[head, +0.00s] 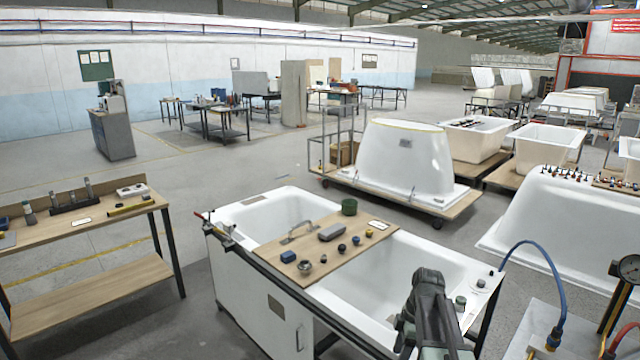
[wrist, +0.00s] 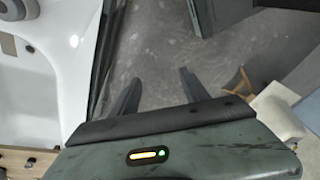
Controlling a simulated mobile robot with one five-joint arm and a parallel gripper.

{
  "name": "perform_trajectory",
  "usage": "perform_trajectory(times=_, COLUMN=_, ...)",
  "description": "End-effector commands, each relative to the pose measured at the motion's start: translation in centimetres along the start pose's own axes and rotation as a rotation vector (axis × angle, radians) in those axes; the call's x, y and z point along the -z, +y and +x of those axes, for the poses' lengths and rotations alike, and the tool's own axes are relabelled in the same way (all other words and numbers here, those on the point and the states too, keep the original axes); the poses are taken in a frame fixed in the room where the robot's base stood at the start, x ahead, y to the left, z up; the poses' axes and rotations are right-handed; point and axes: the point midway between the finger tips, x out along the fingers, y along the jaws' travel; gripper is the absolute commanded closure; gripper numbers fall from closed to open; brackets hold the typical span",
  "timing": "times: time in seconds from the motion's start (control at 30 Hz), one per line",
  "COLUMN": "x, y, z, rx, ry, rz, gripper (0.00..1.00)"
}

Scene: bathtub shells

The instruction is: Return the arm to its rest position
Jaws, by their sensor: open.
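My gripper (wrist: 158,88) shows in the wrist view with its two dark fingers spread apart. Nothing is between them, and grey concrete floor lies beyond. In the head view my dark arm stands at the lower right, in front of the right basin of the white double tub (head: 257,310). The fingertips cannot be made out in that view. In the wrist view a white tub surface and a dark rail lie to the left of the fingers, apart from them.
A wooden board (head: 282,268) with a handle, a grey block and several small knobs lies across the tub. A green cup (head: 349,207) stands at its back edge. A blue hose (head: 560,285) and a gauge (head: 628,269) are at right. A workbench (head: 90,238) stands at left.

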Motion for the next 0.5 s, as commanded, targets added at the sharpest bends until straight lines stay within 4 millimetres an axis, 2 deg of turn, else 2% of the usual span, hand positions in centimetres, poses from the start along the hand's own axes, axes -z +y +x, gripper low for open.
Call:
perform_trajectory(times=0.03, x=3.5, y=-1.9, z=1.1, rx=0.003, ry=-0.027, rz=0.028, gripper=0.46)
perform_trajectory(times=0.1, x=7.2, y=-4.0, z=2.3, rx=-0.008, ry=-0.064, rz=0.112, gripper=0.46)
perform_trajectory(times=0.2, x=10.8, y=-6.9, z=3.6, rx=-0.042, ry=-0.107, rz=0.286, gripper=0.46)
perform_trajectory(times=0.3, x=11.6, y=-8.8, z=4.1, rx=-0.090, ry=-0.130, rz=0.503, gripper=0.46)
perform_trajectory(times=0.5, x=9.7, y=-9.9, z=4.0, rx=-0.199, ry=-0.121, rz=1.003, gripper=0.46)
